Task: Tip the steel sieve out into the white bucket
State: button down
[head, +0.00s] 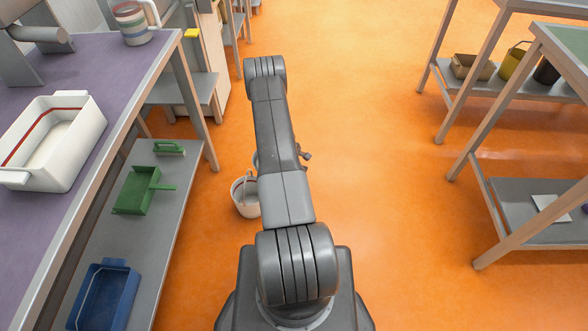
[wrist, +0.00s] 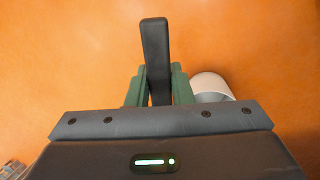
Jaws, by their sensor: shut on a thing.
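The white bucket (head: 246,197) stands on the orange floor just left of my arm in the head view, partly covered by the arm. In the wrist view a pale round rim, likely the bucket (wrist: 211,84), shows to the right behind my gripper. My gripper (wrist: 158,72) is shut on a dark bar, likely the handle of the steel sieve (wrist: 154,38), which points up in the wrist view. The sieve's bowl is not clearly seen. A small grey edge beside the arm in the head view may be part of it. The arm hides my gripper in the head view.
At left is a purple-topped bench (head: 104,80) with a white tray (head: 60,140) and a striped jug (head: 135,22). Its lower shelf holds a green dustpan (head: 137,190), a brush (head: 169,148) and a blue bin (head: 104,296). Shelves stand at right; the floor between is clear.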

jog(key=shift+a+r+t+h+b, duration=0.2)
jog(key=shift+r+t+h+b, duration=0.15)
jog(key=shift+b, duration=1.45)
jog(key=b, duration=0.2)
jog(key=r+b, duration=0.1)
jog(key=b, duration=0.1)
jog(key=shift+s+a+h, duration=0.15)
jog(key=shift+h, duration=0.1)
jog(key=b, duration=0.1)
jog(key=r+t+b, duration=0.1)
jog(key=b, duration=0.1)
jog(key=shift+s+a+h+b, duration=0.15)
jog(key=shift+h+b, duration=0.15)
jog(key=shift+h, duration=0.1)
jog(key=shift+r+b, duration=0.15)
jog(key=shift+b, duration=0.2)
jog(key=shift+r, duration=0.25)
jog(key=shift+s+a+h+b, duration=0.15)
jog(key=shift+h+b, duration=0.15)
jog(key=shift+b, duration=0.75)
